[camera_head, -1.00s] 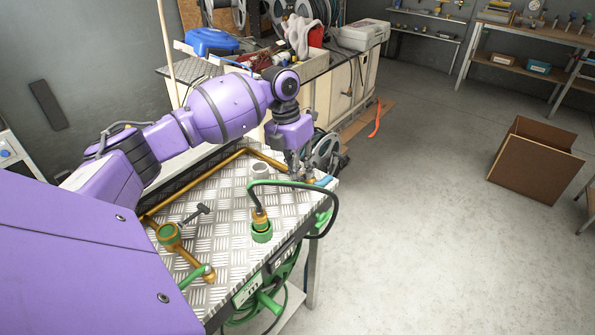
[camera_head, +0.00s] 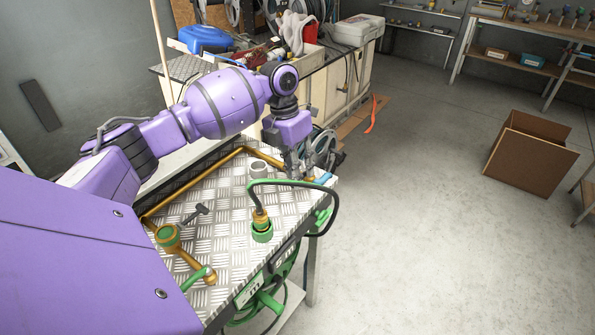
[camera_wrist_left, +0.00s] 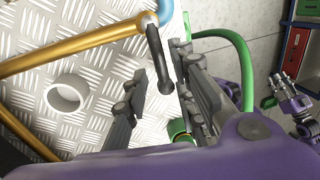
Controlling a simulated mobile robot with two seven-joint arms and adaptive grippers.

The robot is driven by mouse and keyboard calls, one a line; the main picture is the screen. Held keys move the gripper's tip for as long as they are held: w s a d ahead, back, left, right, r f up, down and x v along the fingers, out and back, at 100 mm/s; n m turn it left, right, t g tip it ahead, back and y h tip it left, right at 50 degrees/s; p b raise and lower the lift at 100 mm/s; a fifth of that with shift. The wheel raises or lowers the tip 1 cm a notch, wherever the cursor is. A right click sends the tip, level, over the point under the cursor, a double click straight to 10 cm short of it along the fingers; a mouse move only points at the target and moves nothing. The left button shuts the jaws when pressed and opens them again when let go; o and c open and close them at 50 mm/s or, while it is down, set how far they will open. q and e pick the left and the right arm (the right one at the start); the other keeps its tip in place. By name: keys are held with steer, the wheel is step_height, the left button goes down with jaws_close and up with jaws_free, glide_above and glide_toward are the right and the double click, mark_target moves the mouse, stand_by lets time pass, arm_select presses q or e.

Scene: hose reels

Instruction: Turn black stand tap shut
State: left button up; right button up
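The tap's black lever (camera_wrist_left: 158,55) sits on a brass pipe (camera_wrist_left: 80,43) with a grey-blue end in the left wrist view. My left gripper (camera_wrist_left: 166,84) is open, with the lever's free end between its two fingers. I cannot tell whether either finger touches it. In the head view my left gripper (camera_head: 300,172) is at the far right corner of the metal table (camera_head: 215,240), and it hides most of the tap there. My right gripper (camera_wrist_left: 275,90) shows small at the right of the left wrist view, its fingers apart and seemingly empty.
A brass valve with a black T-handle (camera_head: 197,213) and a green-handled tap (camera_head: 198,277) stand nearer on the table. A green hose connector (camera_head: 262,231) and a grey ring (camera_head: 258,169) are close to my left gripper. A cardboard box (camera_head: 530,155) lies on open floor.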

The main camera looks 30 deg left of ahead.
arm_select(q)
steer(key=shift+f, duration=0.1)
steer(key=shift+r, duration=0.5)
step_height(320, 180, up, 11)
steer(key=a, duration=0.2)
steer(key=shift+a, duration=0.2)
steer(key=shift+f, duration=0.15)
